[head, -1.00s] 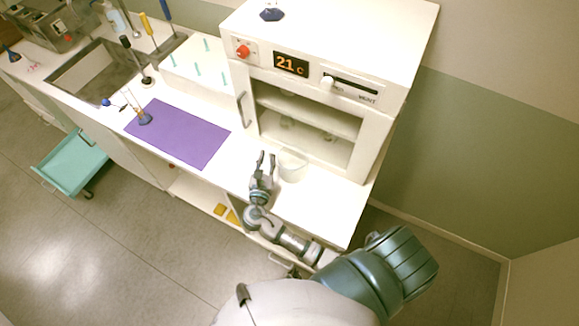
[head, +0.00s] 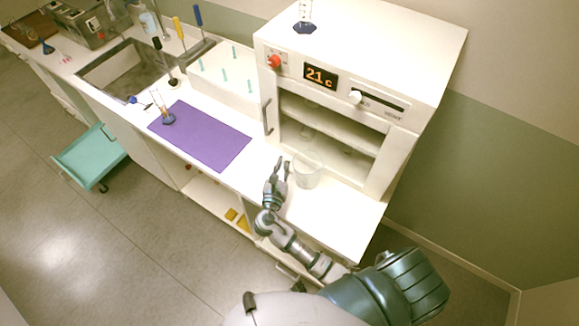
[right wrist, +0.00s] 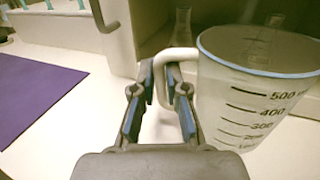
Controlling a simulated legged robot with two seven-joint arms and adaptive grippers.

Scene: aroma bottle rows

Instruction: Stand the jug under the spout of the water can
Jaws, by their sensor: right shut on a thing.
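The jug (head: 308,172) is a clear measuring jug with a blue rim and volume marks. It is upright at the counter in front of the open cabinet; whether its base touches the counter is not clear. In the right wrist view the jug (right wrist: 255,100) fills the right side. My right gripper (head: 281,163) is at its left side. In the right wrist view its fingers (right wrist: 160,88) are on either side of the jug's pale handle, shut on it. I cannot pick out the water can or its spout for certain. My left gripper is out of view.
The white cabinet (head: 410,137) with a 21 c display (head: 320,78) stands just behind the jug. A purple mat (head: 205,137) lies to the left, with a small blue-based flask (head: 168,119) on it.

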